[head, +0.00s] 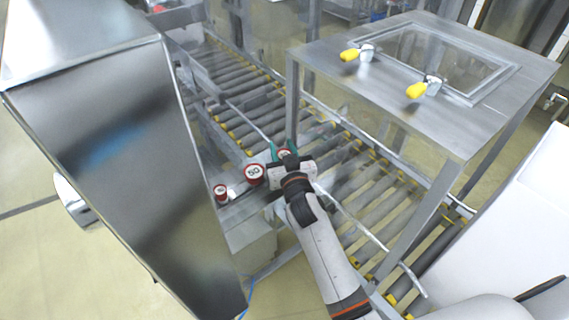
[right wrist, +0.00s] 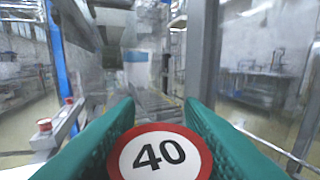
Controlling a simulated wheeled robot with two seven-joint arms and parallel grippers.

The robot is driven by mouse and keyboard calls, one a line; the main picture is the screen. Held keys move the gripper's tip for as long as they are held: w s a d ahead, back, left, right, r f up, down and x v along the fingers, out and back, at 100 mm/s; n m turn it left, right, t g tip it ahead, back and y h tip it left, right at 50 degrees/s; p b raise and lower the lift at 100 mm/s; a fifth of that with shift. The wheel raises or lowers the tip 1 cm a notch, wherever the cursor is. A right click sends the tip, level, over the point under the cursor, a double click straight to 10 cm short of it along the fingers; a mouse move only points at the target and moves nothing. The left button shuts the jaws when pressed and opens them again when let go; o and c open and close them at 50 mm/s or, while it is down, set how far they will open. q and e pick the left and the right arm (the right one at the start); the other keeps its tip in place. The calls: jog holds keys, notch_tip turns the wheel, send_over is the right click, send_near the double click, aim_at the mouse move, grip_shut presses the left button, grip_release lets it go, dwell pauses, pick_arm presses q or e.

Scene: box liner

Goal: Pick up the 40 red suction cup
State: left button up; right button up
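The 40 red suction cup (right wrist: 160,152) has a white top with a red rim and a black "40". In the right wrist view it sits between the two green fingers of my right gripper (right wrist: 159,118), its rim meeting or overlapping both. In the head view my right gripper (head: 283,150) is around this cup (head: 284,154), at the far end of a row of red cups. I cannot tell whether the fingers press on it, and its underside is hidden. My left gripper is not in view.
The red "50" cup (head: 254,173) and a smaller red cup (head: 221,192) stand beside it along the ledge. A roller conveyor (head: 350,200) runs behind. A tall steel cabinet (head: 110,150) is at left, and a steel table with yellow-handled clamps (head: 440,110) at right.

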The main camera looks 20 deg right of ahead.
jog(key=shift+c, duration=1.3)
